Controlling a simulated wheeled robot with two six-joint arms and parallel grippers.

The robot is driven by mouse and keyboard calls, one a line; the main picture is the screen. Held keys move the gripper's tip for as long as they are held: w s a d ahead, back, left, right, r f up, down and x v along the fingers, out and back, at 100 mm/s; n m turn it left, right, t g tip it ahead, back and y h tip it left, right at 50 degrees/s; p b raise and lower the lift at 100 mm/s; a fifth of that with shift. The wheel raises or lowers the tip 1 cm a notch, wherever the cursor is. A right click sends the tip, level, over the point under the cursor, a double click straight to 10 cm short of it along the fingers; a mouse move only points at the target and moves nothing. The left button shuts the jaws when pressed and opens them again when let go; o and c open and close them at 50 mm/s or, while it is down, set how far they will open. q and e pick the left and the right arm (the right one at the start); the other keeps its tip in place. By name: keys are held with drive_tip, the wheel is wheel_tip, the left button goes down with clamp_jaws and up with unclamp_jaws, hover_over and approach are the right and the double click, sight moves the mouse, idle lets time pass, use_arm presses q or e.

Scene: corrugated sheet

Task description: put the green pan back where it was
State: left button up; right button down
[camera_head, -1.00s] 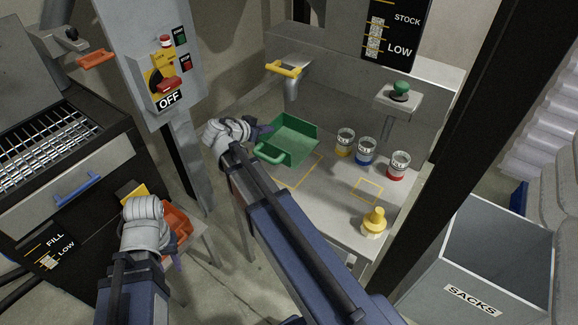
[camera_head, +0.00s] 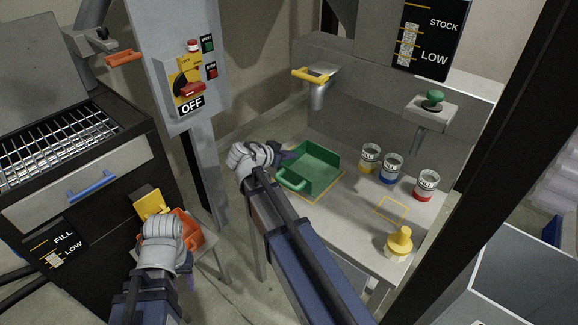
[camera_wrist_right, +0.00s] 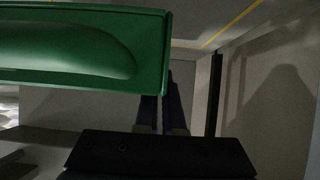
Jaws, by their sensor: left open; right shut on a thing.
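The green pan (camera_head: 318,166) is an open-fronted scoop with a rounded green handle (camera_head: 291,182). It is on or just above the grey bench, over a yellow marked outline (camera_head: 326,196); I cannot tell if it rests flat. My right gripper (camera_head: 287,156) is shut on its left edge. In the right wrist view the pan (camera_wrist_right: 80,85) fills the upper left, beside the dark fingers (camera_wrist_right: 163,108). My left gripper (camera_head: 165,240) is open near the orange container, its fingers mostly hidden.
A yellow lever (camera_head: 310,75) and green knob (camera_head: 433,98) are behind. An orange container (camera_head: 187,235) sits lower left.

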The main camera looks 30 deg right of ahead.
sight(294, 162)
drive_tip(key=shift+f+b, duration=1.5)
drive_tip(key=shift+f, duration=0.2)
drive_tip(key=shift+f, duration=0.15)
drive_tip(key=c, duration=1)
unclamp_jaws()
